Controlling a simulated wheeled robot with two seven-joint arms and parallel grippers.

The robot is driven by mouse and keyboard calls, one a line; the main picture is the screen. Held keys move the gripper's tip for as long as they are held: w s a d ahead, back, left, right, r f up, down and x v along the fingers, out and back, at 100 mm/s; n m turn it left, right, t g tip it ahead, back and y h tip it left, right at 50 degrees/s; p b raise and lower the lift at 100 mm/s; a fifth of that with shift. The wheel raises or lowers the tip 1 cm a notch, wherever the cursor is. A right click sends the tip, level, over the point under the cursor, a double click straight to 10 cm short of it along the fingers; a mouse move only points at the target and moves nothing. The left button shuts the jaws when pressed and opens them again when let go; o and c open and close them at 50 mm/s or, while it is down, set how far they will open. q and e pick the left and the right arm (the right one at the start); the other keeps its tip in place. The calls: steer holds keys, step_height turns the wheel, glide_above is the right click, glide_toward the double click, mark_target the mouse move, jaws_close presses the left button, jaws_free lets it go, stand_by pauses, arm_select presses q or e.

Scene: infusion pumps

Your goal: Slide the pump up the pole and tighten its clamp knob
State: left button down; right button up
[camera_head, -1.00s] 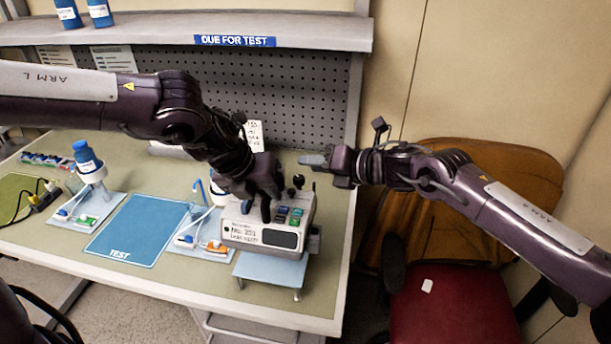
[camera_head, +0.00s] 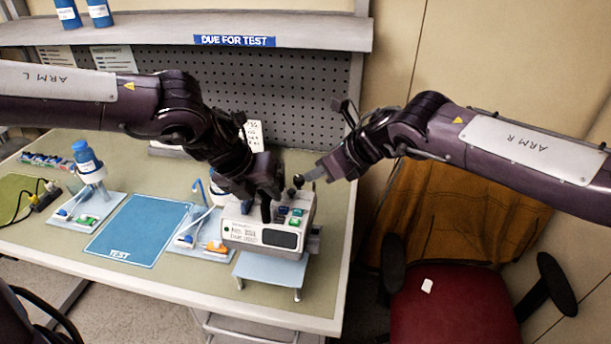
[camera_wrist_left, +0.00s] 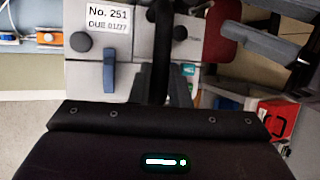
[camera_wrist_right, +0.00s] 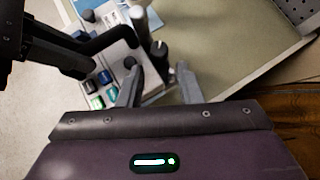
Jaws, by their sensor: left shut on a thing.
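The white pump (camera_head: 240,236), with coloured buttons and a dark screen, is at the bench's front right in the head view. My left gripper (camera_head: 266,200) is over it, shut on its black carry handle (camera_wrist_left: 160,45). The left wrist view shows a label "No. 251" (camera_wrist_left: 108,17) and a blue lever (camera_wrist_left: 108,72). A dark knob (camera_head: 298,181) stands behind the pump's right side. My right gripper (camera_head: 310,174) is open just beside it; its two fingers show apart in the right wrist view (camera_wrist_right: 158,80). A grey post (camera_wrist_right: 140,20) rises beyond them. The clamp's grip on the pole cannot be made out.
A small blue-topped stand (camera_head: 270,272) is below the pump at the bench's front edge. A shelf (camera_head: 190,35) overhangs the back. A red chair (camera_head: 440,310) stands to the right.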

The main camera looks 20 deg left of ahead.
mark_target(301, 178)
steer(key=x, duration=0.6)
steer(key=shift+r, duration=0.1)
steer(key=shift+c, duration=0.2)
jaws_close()
steer(key=shift+s+m+t+h, duration=0.2)
steer(key=shift+m+t+h, duration=0.3)
steer(key=shift+m+t, duration=0.95)
steer(key=shift+g, duration=0.25)
steer(key=shift+o, duration=0.2)
jaws_free()
steer(key=v, duration=1.2)
steer(key=shift+w, duration=0.1)
